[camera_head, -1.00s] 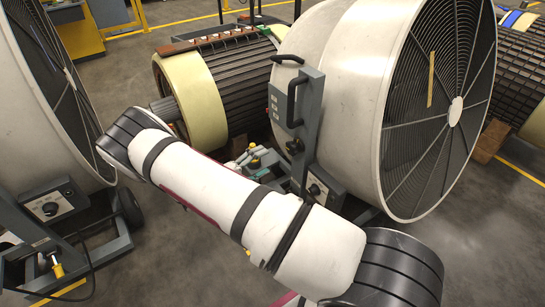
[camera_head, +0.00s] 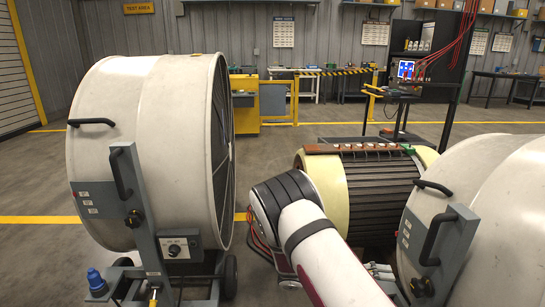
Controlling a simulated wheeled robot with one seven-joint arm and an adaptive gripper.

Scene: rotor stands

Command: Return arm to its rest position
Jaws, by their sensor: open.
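My white arm (camera_head: 335,262) with dark joint bands reaches up from the lower right to a dark elbow joint (camera_head: 285,193). Past the elbow the arm is hidden, and my gripper does not show. A rotor (camera_head: 385,200) with cream end bands and a dark slotted body lies behind the arm to the right. The arm covers part of its left end.
A large drum fan (camera_head: 130,150) on a wheeled frame stands close on the left; a second fan (camera_head: 490,215) stands at the right. Red cables (camera_head: 262,243) hang by the elbow. Open floor (camera_head: 50,185) lies left, with a yellow barrier (camera_head: 297,95) behind.

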